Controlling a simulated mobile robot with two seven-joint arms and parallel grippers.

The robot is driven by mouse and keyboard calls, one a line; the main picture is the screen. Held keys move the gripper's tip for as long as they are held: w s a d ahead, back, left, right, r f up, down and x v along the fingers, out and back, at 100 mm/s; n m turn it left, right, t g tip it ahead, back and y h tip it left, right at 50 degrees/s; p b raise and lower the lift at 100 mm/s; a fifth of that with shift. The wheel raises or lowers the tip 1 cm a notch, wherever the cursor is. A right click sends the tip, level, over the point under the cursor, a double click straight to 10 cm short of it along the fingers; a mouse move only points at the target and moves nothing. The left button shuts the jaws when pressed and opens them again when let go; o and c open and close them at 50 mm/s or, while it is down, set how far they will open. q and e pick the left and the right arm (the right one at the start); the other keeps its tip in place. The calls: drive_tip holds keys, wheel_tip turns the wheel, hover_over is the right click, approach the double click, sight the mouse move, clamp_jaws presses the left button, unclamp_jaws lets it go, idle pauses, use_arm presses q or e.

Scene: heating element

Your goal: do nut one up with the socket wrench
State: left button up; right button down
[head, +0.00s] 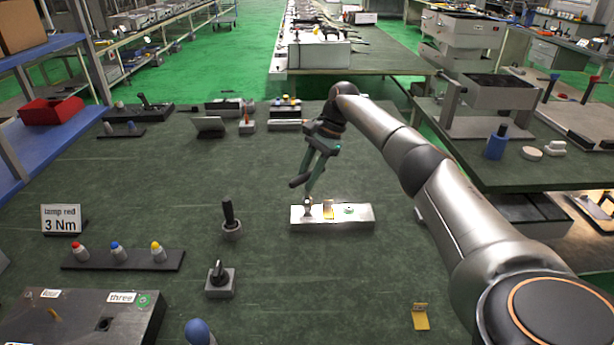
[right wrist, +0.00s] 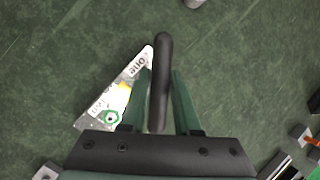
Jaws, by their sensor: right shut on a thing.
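My right gripper (head: 308,180) is shut on the black handle of the socket wrench (head: 299,181), above the left end of a metal block (head: 362,222). The handle (right wrist: 160,75) lies between the green fingers (right wrist: 162,105) in the right wrist view. The wrench's lower end seems to reach the block's left end; I cannot tell whether it sits on nut one, which is hidden. The block (right wrist: 95,123) carries labels "one" and "two" in the wrist view, and a nut with a green ring (right wrist: 112,118) shows near "two". My left gripper is not in view.
On the table left of the block stand a black-handled tool in a round holder (head: 231,220) and another on a square base (head: 220,280). A rack (head: 135,262) holds red, blue and yellow sockets. A yellow tag (head: 420,317) lies at front right. Table around the block is clear.

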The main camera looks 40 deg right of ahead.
drive_tip(key=shift+f+b, duration=0.7)
drive_tip(key=shift+f, duration=0.4)
idle(0.3)
drive_tip(key=shift+r+m+p, duration=0.1)
drive_tip(key=shift+m+p, duration=0.2)
drive_tip(key=shift+p, duration=0.15)
drive_tip(key=shift+m+t+p, duration=0.4)
drive_tip(key=shift+m+p, duration=0.45)
drive_tip(key=shift+m, duration=0.15)
drive_tip(key=shift+m+t+h+p, duration=0.3)
drive_tip(key=shift+m+h+p, duration=0.15)
drive_tip(key=shift+m, duration=0.25)
